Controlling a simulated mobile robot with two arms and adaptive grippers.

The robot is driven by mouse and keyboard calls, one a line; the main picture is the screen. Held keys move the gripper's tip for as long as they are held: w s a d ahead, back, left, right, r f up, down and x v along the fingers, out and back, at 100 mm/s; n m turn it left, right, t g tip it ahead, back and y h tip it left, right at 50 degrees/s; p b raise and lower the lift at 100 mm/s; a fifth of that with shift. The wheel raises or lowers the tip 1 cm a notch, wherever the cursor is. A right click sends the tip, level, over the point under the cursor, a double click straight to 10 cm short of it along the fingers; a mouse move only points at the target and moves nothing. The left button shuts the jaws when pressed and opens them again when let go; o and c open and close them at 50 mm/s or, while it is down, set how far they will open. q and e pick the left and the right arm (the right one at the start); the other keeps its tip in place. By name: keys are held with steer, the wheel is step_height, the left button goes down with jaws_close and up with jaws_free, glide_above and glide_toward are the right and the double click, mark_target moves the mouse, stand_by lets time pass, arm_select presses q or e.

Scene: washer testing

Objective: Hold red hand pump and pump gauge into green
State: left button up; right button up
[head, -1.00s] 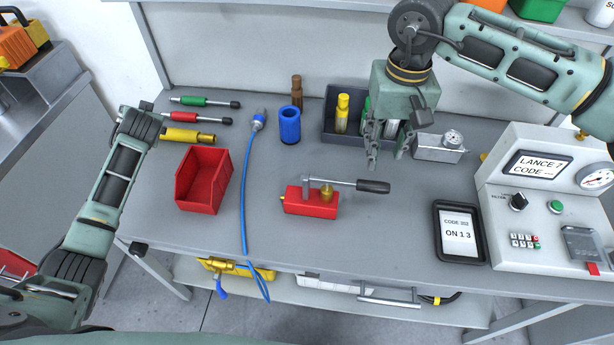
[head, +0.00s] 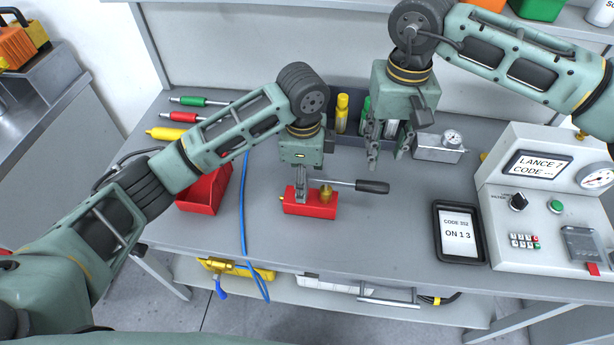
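The red hand pump (head: 310,209) sits on the grey workbench, with a brass fitting (head: 326,191) and a dark-handled lever (head: 371,187) pointing right. My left gripper (head: 301,192) points down at the pump's left end, its fingers overlapping the upright post there. I cannot tell whether they grip it. My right gripper (head: 386,158) hangs above the bench behind the lever, fingers apart and empty. A small round gauge (head: 453,137) is on a grey metal box (head: 437,154) behind right. A larger gauge (head: 598,178) is on the console; I cannot read a green zone on either.
The console (head: 530,215) and a tablet (head: 459,234) reading "ON 1.3" stand at the right. A red bin (head: 200,195) and a blue hose (head: 243,215) lie left, partly under my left arm. The bench in front of the pump is clear.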

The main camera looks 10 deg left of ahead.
mark_target(311, 194)
arm_select(q)
steer(key=shift+s+d+f, duration=0.15)
steer(key=shift+s+d, duration=0.05)
steer(key=shift+d, duration=0.1)
steer(key=shift+f, duration=0.4)
step_height(311, 194, down, 7)
steer(key=shift+r, duration=0.15)
jaws_close()
stand_by(0.3)
